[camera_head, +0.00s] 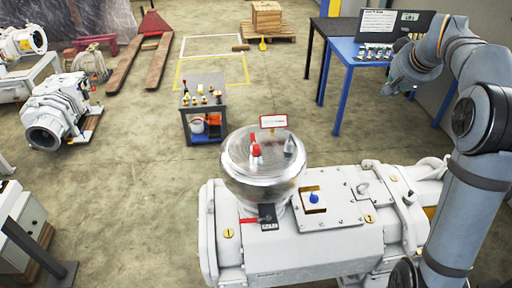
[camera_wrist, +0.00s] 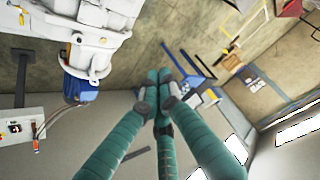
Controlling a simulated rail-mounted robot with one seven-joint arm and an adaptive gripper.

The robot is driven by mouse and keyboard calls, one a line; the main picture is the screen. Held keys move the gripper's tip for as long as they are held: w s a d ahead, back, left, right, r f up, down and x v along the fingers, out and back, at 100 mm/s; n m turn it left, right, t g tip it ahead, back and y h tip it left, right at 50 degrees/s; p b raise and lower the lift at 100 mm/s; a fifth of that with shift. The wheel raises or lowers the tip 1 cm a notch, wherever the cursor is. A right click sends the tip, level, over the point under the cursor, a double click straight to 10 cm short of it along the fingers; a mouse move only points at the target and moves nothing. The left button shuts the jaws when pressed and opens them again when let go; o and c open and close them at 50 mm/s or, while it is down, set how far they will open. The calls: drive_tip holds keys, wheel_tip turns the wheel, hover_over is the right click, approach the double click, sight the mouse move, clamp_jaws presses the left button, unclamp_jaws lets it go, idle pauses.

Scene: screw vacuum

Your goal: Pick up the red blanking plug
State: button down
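A red plug-like piece (camera_head: 256,152) shows in the rounded clear, glassy dome or bowl (camera_head: 235,180) on top of the white pump machine in the head view. It looks like the red blanking plug; whether it stands inside or behind the clear wall I cannot tell. A grey cone-shaped piece (camera_head: 290,146) is beside it. My gripper (camera_head: 395,82) is far to the right and above, near the blue table, apart from the plug. In the wrist view its teal fingers (camera_wrist: 161,102) converge with nothing visible held. Their exact opening is unclear. The plug is not recognisable in the wrist view.
The white pump machine (camera_head: 330,245) fills the lower middle, with a blue knob (camera_head: 314,198) on its top plate. A small red-framed sign (camera_head: 273,121) stands by the dome. A tool cart (camera_head: 203,90) stands behind. The blue table (camera_head: 350,52) is at right.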

drive_tip(key=c, duration=2.5)
unclamp_jaws()
drive_tip(key=o, duration=1)
